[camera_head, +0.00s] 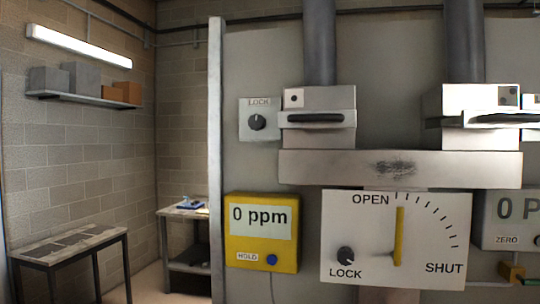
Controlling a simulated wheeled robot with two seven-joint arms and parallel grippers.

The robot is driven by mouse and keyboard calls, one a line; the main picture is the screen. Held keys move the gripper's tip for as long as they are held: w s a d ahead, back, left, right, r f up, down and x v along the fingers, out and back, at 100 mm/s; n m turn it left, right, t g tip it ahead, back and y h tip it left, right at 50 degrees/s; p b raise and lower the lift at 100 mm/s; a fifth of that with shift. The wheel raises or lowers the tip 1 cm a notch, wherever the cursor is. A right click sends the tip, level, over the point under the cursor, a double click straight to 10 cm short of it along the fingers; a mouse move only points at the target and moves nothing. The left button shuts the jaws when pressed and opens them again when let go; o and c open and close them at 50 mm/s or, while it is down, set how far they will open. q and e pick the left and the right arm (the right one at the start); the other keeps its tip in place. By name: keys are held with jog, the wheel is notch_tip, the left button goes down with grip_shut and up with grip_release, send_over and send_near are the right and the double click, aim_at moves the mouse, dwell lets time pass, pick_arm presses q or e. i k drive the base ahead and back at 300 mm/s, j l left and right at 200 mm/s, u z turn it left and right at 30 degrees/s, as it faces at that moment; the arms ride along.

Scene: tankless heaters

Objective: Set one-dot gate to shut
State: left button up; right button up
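The box with a single dot (294,98) on its front is the one-dot gate (340,100), under the left grey pipe. A pale bar with a dark horizontal handle (315,118) crosses its front and sticks out slightly past its left side. The box with more than one dot (480,98) is under the right pipe. Its similar bar and dark handle (500,119) reach to the right picture edge. A LOCK plate with a round black knob (257,122) is just left of the one-dot gate. Neither of my grippers is in view.
Below is a white OPEN–SHUT panel (440,215) with an upright yellow pointer (399,235) and a LOCK knob (346,256). A yellow meter (262,255) reads 0 ppm. A grey meter (500,238) is cut off at right. A table (65,250) stands left.

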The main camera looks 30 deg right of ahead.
aim_at(334, 119)
jog(key=z, duration=1.25)
